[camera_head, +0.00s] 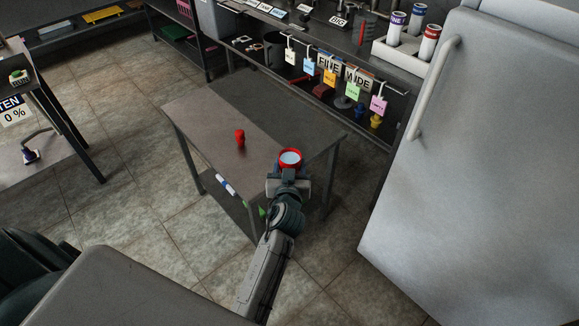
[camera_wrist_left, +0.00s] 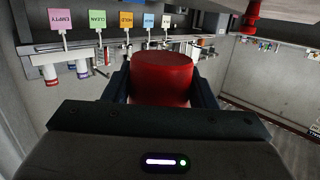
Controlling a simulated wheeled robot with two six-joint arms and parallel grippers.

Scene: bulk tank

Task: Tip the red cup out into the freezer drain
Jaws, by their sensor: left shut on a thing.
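The red cup (camera_head: 290,153) is in my left gripper (camera_head: 289,172), over the right end of a small metal table. It looks upright in the head view, with its open top showing and something pale blue-white inside. In the left wrist view the red cup (camera_wrist_left: 162,78) sits between the two dark fingers (camera_wrist_left: 162,88), which are shut on it. A large white cabinet with a long handle (camera_head: 470,160), which may be the freezer, stands shut at the right. I cannot make out a drain. My right gripper is not in view.
A small red object (camera_head: 240,138) stands on the metal table (camera_head: 205,115), left of the cup. Behind is a counter (camera_head: 330,40) with coloured hanging tags (camera_head: 330,77) and a rack of capped tubes (camera_head: 405,50). Tiled floor is clear between the table and the white cabinet.

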